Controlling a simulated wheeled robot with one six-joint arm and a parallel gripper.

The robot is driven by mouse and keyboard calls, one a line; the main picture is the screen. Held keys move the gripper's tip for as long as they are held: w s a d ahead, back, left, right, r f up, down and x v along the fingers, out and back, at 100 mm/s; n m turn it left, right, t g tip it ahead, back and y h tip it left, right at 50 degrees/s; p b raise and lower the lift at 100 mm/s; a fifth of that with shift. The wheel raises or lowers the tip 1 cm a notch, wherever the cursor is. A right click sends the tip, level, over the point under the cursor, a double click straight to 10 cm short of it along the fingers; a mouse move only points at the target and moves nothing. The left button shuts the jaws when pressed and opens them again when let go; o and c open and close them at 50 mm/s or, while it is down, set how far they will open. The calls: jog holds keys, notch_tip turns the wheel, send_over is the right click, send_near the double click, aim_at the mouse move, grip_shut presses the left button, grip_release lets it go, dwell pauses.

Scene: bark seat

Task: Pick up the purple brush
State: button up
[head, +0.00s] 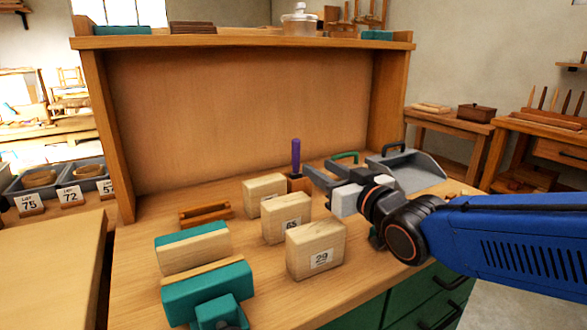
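The purple brush (296,156) has an upright purple handle. I cannot tell whether a finger touches the brush.
Pale blocks, one numbered 29 (316,248), stand in front of the brush. Teal-and-wood pieces (193,248) and a small wooden tray (205,213) lie left. A grey dustpan (425,172) lies behind my gripper. A tall back panel (235,110) closes the rear.

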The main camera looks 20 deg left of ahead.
aim_at(296, 167)
jog(key=x, duration=1.6)
jog(key=shift+w, duration=0.1)
grip_shut()
